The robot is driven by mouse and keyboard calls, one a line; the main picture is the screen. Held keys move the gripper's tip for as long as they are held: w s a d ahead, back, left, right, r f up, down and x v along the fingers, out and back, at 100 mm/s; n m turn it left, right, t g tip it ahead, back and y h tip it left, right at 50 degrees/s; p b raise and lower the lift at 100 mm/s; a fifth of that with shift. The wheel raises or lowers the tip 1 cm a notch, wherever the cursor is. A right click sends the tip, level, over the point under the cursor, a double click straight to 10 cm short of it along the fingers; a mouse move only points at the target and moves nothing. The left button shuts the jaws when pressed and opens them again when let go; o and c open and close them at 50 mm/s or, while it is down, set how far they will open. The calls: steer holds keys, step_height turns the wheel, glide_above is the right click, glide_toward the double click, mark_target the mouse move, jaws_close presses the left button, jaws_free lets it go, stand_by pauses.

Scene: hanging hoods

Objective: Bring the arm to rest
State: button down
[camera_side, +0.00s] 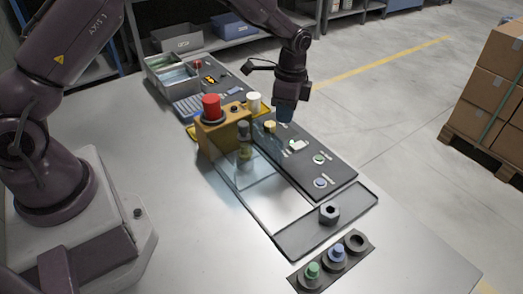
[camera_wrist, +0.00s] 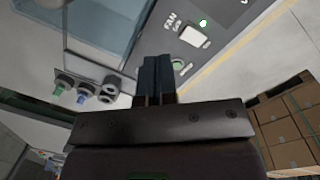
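My gripper (camera_side: 285,112) hangs pointing down above the dark control panel (camera_side: 335,172), near its far right edge. In the wrist view the two blue-grey fingers of my gripper (camera_wrist: 157,72) lie side by side and pressed together, with nothing seen between them. The panel below the fingertips carries a white rocker switch (camera_wrist: 195,37) marked FAN, and the same white switch shows in the side view (camera_side: 298,145). The fingertips look apart from the panel, though the exact gap is hard to tell.
A tan block with a red knob (camera_side: 211,106) stands left of the panel, beside a clear glass-like hood (camera_side: 250,178). Green and blue plugs (camera_side: 313,270) sit in front. Stacked boxes (camera_side: 500,70) stand right, off the table.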

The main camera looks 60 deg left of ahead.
steer(key=s+r+n+t, duration=0.6)
steer(key=s+r+n, duration=0.4)
steer(key=s+r, duration=1.3)
steer(key=s, duration=0.4)
steer(key=shift+a+t, duration=0.25)
steer(key=shift+t, duration=0.05)
